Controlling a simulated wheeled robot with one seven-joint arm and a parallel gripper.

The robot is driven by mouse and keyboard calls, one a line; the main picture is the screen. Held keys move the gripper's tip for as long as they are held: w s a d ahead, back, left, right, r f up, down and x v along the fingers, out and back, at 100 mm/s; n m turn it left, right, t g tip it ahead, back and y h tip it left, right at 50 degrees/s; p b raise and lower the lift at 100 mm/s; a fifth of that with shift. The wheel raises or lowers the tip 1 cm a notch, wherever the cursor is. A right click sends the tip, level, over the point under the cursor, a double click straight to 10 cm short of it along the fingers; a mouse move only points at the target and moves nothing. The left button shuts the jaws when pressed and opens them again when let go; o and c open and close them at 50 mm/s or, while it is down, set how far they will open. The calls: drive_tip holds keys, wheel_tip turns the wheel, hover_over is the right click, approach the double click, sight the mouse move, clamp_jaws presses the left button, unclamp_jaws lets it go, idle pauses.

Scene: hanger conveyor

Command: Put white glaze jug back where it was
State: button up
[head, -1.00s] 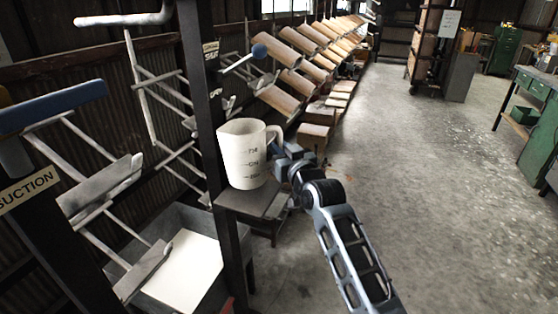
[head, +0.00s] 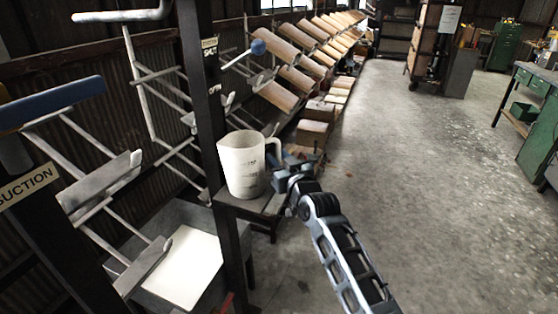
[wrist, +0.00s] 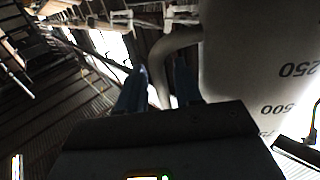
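The white glaze jug (head: 243,168) is upright, with dark measuring marks on its side and its handle to the right. It sits at the small dark shelf (head: 258,205) beside a dark post, its base seeming to rest there. My gripper (head: 284,168) is at the handle side of the jug. In the wrist view the jug (wrist: 262,60) fills the right side, and its curved handle comes down between the blue fingers of my gripper (wrist: 160,85). The fingers look shut on the handle; the exact contact is partly hidden.
A dark post (head: 208,110) stands directly left of the jug. Cardboard boxes (head: 312,133) lie behind the shelf. The concrete floor (head: 420,190) to the right is open.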

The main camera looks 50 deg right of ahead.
drive_tip(key=shift+o, duration=0.7)
drive_tip(key=shift+r, duration=0.2)
drive_tip(key=b+v, duration=0.1)
drive_tip(key=v, duration=1.1)
drive_tip(key=shift+b, duration=0.35)
drive_tip(key=s+a+f+n+y, duration=0.2)
drive_tip(key=s+a+f+y, duration=0.3)
drive_tip(key=s+a, duration=0.85)
drive_tip(key=s+a+r+n+y, duration=0.1)
drive_tip(key=s+a, duration=0.3)
drive_tip(key=s, duration=0.5)
drive_tip(key=s+a+r+n+g+y, duration=0.1)
drive_tip(key=s+a+r, duration=0.2)
drive_tip(key=s, duration=0.7)
drive_tip(key=shift+s+a+n+g+y, duration=0.3)
drive_tip(key=shift+a+n, duration=0.1)
drive_tip(key=shift+a, duration=0.85)
